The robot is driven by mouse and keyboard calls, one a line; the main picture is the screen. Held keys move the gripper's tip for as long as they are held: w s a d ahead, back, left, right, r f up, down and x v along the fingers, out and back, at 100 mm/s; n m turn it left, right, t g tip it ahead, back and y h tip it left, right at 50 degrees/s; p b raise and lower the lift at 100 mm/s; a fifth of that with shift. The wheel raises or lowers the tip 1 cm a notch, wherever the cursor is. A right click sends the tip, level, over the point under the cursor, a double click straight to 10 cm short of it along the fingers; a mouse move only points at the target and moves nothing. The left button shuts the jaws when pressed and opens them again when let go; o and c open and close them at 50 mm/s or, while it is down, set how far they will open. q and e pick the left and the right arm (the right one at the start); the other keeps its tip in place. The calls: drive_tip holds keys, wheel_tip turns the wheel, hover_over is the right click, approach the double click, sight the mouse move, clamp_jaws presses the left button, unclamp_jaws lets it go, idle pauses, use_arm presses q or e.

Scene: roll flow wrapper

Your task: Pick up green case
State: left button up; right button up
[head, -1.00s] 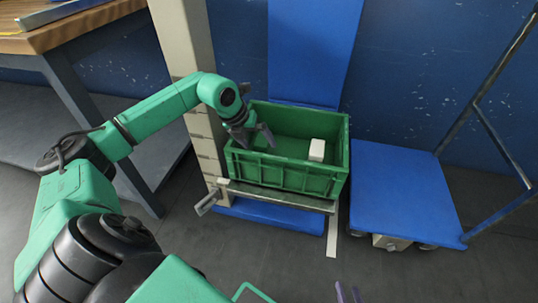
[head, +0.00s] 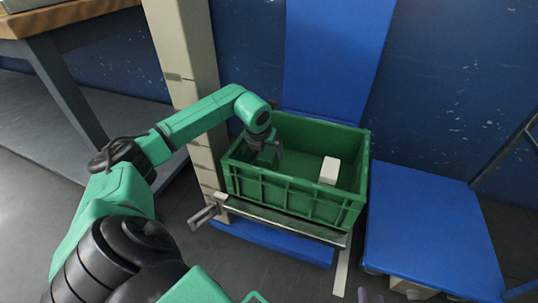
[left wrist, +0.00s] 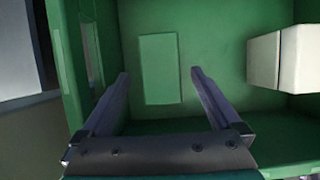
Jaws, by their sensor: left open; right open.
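The green case (left wrist: 159,68) is a flat green block on the floor of the green crate (left wrist: 280,140), seen in the left wrist view. It lies ahead of my left gripper (left wrist: 160,85), roughly between the lines of its two spread fingers. The fingers are open, empty and apart from the case. In the head view my left gripper (head: 264,155) reaches down inside the left part of the crate (head: 290,195); the case is hard to make out there against the same green. My right gripper (head: 370,295) shows only as fingertips at the bottom edge, apart and empty.
A white box (head: 330,170) stands in the right part of the crate and also shows in the left wrist view (left wrist: 285,60). The crate's walls surround my left gripper. A beige post (head: 185,80) stands left of it, a blue cart (head: 430,225) right.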

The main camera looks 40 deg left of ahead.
use_arm(q)
drive_tip(key=shift+b+x, duration=0.6)
drive_tip(key=shift+x, duration=0.6)
drive_tip(key=shift+b+x, duration=0.6)
drive_tip(key=shift+x, duration=0.55)
drive_tip(key=shift+d, duration=0.1)
drive_tip(key=c, duration=1.4)
clamp_jaws()
use_arm(e)
drive_tip(key=w+d+r+t+y, duration=0.1)
drive_tip(key=w+r+t, duration=0.3)
drive_tip(key=r, duration=0.8)
drive_tip(key=w+d+r+n+t, duration=0.1)
drive_tip(key=w+r+t, duration=0.3)
drive_tip(key=r, duration=0.8)
drive_tip(key=shift+w+r+y, duration=0.35)
drive_tip(key=shift+w+y, duration=0.05)
drive_tip(key=shift+w, duration=0.8)
use_arm(q)
drive_tip(key=shift+r, duration=0.15)
